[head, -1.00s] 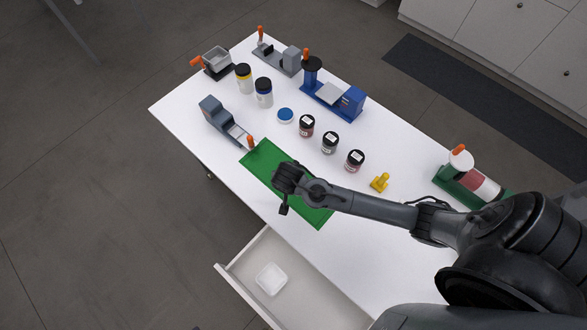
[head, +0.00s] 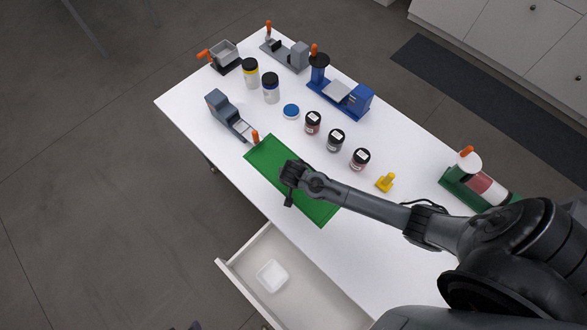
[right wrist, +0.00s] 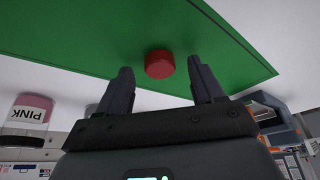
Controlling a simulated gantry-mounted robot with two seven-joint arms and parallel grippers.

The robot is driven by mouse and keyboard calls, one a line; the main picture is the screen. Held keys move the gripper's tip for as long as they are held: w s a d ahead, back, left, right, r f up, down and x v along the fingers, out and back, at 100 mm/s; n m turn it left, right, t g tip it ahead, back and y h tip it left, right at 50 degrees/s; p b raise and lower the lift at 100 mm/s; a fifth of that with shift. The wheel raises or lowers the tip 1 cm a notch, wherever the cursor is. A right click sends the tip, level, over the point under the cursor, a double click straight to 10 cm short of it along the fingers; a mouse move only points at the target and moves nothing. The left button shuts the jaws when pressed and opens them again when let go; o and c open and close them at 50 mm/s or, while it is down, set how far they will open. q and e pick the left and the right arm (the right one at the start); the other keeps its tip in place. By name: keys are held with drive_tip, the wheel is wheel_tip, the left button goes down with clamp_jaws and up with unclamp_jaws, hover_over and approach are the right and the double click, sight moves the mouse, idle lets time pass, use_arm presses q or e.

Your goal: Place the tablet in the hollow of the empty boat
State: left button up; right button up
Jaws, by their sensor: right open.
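A small round red tablet (right wrist: 159,64) lies on the green mat (right wrist: 90,40) in the right wrist view. It sits between and slightly beyond the fingertips of my right gripper (right wrist: 160,80), which is open and empty. In the head view my right gripper (head: 288,196) is over the green mat (head: 265,155), and the tablet is hidden there. A white square boat (head: 272,276) with a shallow hollow stands in the open drawer at the front and looks empty. My left gripper is not in view.
The open drawer (head: 310,262) juts out below the table's front edge. Several jars, including a black-capped one (head: 336,140), stand behind the mat. A yellow piece (head: 385,182) is to their right. Devices with orange handles, such as a blue one (head: 352,100), line the back.

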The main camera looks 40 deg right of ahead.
drive_tip(key=shift+w+f, duration=0.1)
drive_tip(key=shift+f, duration=0.15)
drive_tip(key=shift+c, duration=0.2)
drive_tip(key=c, duration=1.2)
